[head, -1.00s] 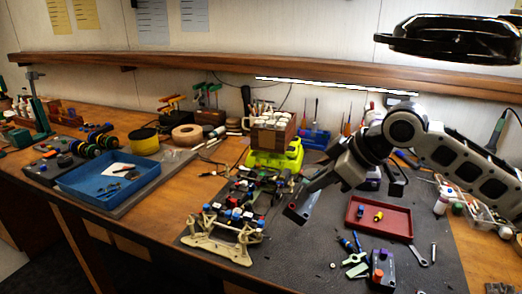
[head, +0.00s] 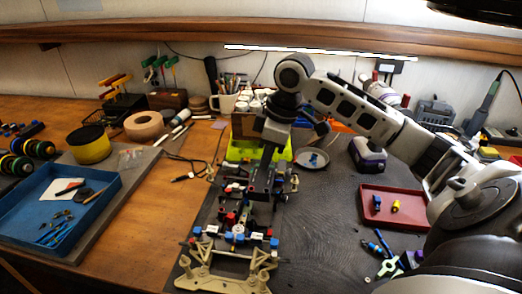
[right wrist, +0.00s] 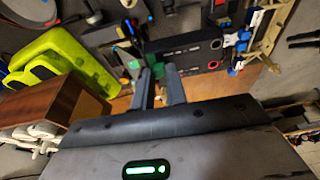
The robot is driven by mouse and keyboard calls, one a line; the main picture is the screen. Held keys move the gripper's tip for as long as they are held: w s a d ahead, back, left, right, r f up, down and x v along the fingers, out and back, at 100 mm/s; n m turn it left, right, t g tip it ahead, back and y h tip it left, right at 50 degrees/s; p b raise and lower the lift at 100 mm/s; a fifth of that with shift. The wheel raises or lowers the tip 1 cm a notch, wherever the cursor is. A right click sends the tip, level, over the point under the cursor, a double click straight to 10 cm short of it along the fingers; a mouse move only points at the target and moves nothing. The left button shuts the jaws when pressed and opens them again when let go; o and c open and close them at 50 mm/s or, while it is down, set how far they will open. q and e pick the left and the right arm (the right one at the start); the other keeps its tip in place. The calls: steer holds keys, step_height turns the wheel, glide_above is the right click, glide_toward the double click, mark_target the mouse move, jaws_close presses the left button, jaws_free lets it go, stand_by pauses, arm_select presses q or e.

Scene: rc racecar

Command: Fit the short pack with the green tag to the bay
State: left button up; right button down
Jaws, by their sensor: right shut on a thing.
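The car chassis (head: 225,262) stands on the dark mat, its pale front end toward me. It carries several blue, red and white parts. My right gripper (head: 262,188) reaches down over the middle of the chassis, shut on a dark pack (right wrist: 190,50). In the right wrist view, the pack lies beyond the fingertips, with green (right wrist: 150,60) showing by them. The pack is at or just above the chassis; I cannot tell whether it is seated. The bay is hidden under the pack and fingers. My left gripper is out of view.
A red tray (head: 392,228) with small blue and yellow parts lies to the right. A lime-green stand (head: 250,150) and a round dish (head: 310,160) are behind the chassis. A blue tray (head: 100,190) is at left. The mat right of the chassis is mostly clear.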

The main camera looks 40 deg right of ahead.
mark_target(267, 174)
steer(key=shift+s+r, duration=0.1)
steer(key=shift+s, duration=0.05)
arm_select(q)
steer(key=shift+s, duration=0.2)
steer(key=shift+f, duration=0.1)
arm_select(e)
steer(key=shift+f+b, duration=0.45)
steer(key=shift+f, duration=0.4)
step_height(267, 174, down, 2)
steer(key=shift+f+b, duration=0.25)
steer(key=shift+b, duration=0.15)
steer(key=shift+f, duration=0.7)
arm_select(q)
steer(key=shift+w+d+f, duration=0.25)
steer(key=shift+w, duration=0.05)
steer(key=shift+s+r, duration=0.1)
